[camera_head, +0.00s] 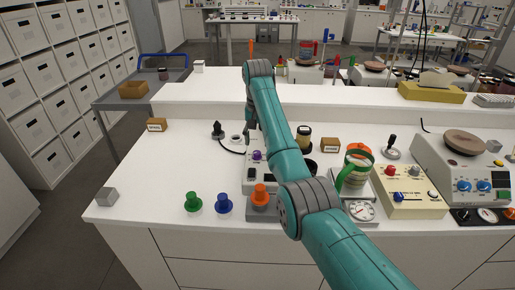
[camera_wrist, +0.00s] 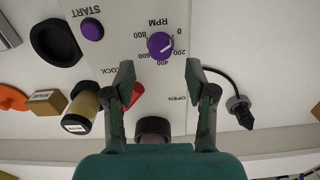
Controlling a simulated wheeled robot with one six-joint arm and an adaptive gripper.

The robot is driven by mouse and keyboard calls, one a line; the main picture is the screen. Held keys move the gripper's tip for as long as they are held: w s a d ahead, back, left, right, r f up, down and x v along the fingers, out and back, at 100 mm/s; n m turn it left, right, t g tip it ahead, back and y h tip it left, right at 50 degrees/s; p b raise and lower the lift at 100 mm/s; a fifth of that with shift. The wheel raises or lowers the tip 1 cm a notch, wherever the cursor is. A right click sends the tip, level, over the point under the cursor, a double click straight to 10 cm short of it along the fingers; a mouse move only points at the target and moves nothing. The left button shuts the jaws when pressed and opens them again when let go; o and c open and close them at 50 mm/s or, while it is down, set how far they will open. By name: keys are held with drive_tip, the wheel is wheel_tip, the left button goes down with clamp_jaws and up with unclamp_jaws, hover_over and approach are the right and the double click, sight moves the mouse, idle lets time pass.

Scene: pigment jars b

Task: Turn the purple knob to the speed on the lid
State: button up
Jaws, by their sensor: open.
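The purple knob (camera_wrist: 161,45) sits on a pale panel marked RPM, with a ring of numbers from 0 to 800 and a white pointer line. It also shows in the head view (camera_head: 257,155), small and beside my arm. My gripper (camera_wrist: 158,76) is open and empty, its two fingers spread on either side in the picture just below the knob, apart from it. I cannot read any speed on a lid.
A purple START button (camera_wrist: 92,29) and a red lever (camera_wrist: 135,95) are on the same panel. A black cup (camera_wrist: 55,42) and a small box (camera_wrist: 47,102) lie left. Green (camera_head: 193,202) and blue (camera_head: 224,204) pieces stand near the front edge.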

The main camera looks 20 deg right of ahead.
sight(257, 152)
drive_tip(key=shift+f, duration=2.35)
clamp_jaws()
